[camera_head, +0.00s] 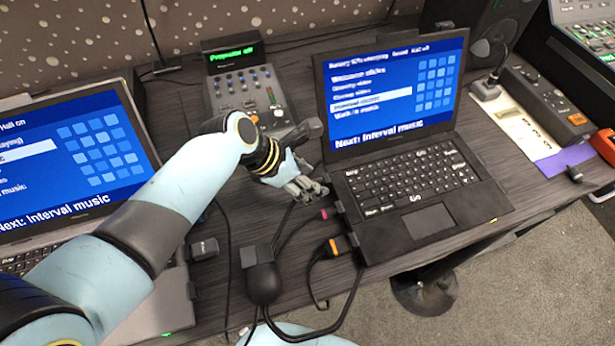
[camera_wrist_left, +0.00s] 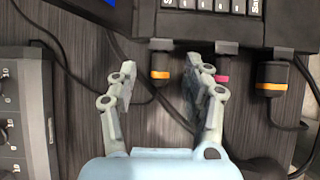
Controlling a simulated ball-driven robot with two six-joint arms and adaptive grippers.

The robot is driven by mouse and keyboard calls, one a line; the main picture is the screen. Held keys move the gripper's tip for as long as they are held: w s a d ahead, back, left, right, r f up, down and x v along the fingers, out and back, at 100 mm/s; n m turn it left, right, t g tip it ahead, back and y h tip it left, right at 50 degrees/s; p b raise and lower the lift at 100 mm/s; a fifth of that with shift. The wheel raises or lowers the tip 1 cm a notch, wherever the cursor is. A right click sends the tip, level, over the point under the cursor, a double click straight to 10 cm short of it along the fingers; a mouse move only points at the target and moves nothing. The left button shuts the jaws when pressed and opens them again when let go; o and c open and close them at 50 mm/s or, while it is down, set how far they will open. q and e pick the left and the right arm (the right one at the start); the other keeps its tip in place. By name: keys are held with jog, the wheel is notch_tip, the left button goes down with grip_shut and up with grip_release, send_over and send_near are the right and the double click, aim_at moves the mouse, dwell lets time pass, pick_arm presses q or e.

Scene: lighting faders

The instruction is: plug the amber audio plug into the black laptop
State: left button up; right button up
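The black laptop (camera_head: 420,222) stands open on the desk; its side edge (camera_wrist_left: 285,35) crosses the top of the left wrist view. A black plug with an amber band (camera_wrist_left: 160,75) lies between the fingers of my left gripper (camera_wrist_left: 165,78), near that edge; whether it is seated cannot be told. My left gripper (camera_head: 305,186) is open beside the laptop's left side and hides this spot in the head view. A second, thicker amber-banded plug (camera_head: 340,245) is at the laptop's front left; it also shows in the wrist view (camera_wrist_left: 271,86). My right gripper is out of view.
A pink-tipped plug (camera_head: 323,213) lies between the amber-banded ones, close to a finger. A black adapter (camera_head: 262,280) with cables lies in front. A grey laptop (camera_head: 130,290) stands left, a fader console (camera_head: 240,92) behind. A purple item (camera_head: 565,160) lies right.

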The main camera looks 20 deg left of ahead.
pick_arm(q)
jog(key=shift+s+a, duration=0.1)
jog(key=v, duration=1.2)
